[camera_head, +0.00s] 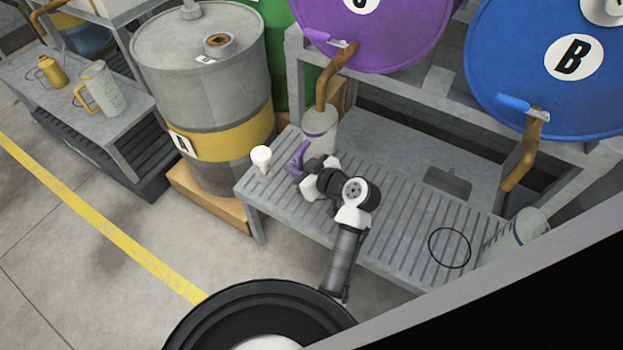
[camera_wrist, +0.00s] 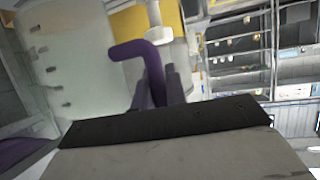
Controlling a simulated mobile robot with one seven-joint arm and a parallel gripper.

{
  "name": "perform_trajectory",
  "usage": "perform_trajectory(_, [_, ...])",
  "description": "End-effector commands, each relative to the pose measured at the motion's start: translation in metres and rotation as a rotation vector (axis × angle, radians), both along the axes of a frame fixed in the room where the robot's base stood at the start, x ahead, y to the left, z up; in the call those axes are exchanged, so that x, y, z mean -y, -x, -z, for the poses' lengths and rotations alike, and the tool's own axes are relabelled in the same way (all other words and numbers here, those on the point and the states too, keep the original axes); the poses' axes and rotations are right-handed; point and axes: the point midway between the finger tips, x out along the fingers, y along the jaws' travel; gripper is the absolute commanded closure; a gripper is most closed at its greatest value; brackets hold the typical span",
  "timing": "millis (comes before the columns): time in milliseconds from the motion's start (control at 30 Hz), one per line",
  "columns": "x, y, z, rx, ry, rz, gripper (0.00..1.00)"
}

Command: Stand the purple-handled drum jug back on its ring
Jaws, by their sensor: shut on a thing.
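The drum jug (camera_head: 319,135) is a pale translucent vessel below the brown spout of the purple drum, over the slatted bench. Its purple handle (camera_head: 299,158) sticks out toward the lower left. My gripper (camera_head: 307,166) is shut on this handle. The wrist view shows the handle (camera_wrist: 138,50) between the fingers and the pale jug body (camera_wrist: 70,60) filling the left. The jug looks roughly upright; I cannot tell whether its base touches the bench. A black ring outline (camera_head: 449,247) is on the bench at the right. No ring shows under the jug; my arm and the jug hide that area.
A white bulb-topped object (camera_head: 261,159) stands just left of the handle. The purple drum (camera_head: 375,30) and its spout (camera_head: 328,80) are close above the jug. Another jug (camera_head: 517,234) is at the bench's right. A grey drum (camera_head: 205,90) stands left. The bench middle is clear.

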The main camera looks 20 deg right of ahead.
Motion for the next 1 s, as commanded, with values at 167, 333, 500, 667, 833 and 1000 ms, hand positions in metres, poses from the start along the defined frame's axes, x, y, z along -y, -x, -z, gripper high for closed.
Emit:
perform_trajectory(167, [0.0,0.0,0.031,-0.003,-0.001,0.001,1.0])
perform_trajectory(333, [0.001,0.0,0.043,0.0,0.0,0.002,1.0])
perform_trajectory(500, [0.001,0.0,0.067,-0.003,-0.003,0.004,1.0])
perform_trajectory(667, [0.0,0.0,0.076,0.0,0.0,0.002,1.0])
perform_trajectory(833, [0.0,0.0,0.076,0.0,0.001,0.002,1.0])
perform_trajectory(1000, [0.001,0.0,0.078,-0.001,0.0,0.002,0.79])
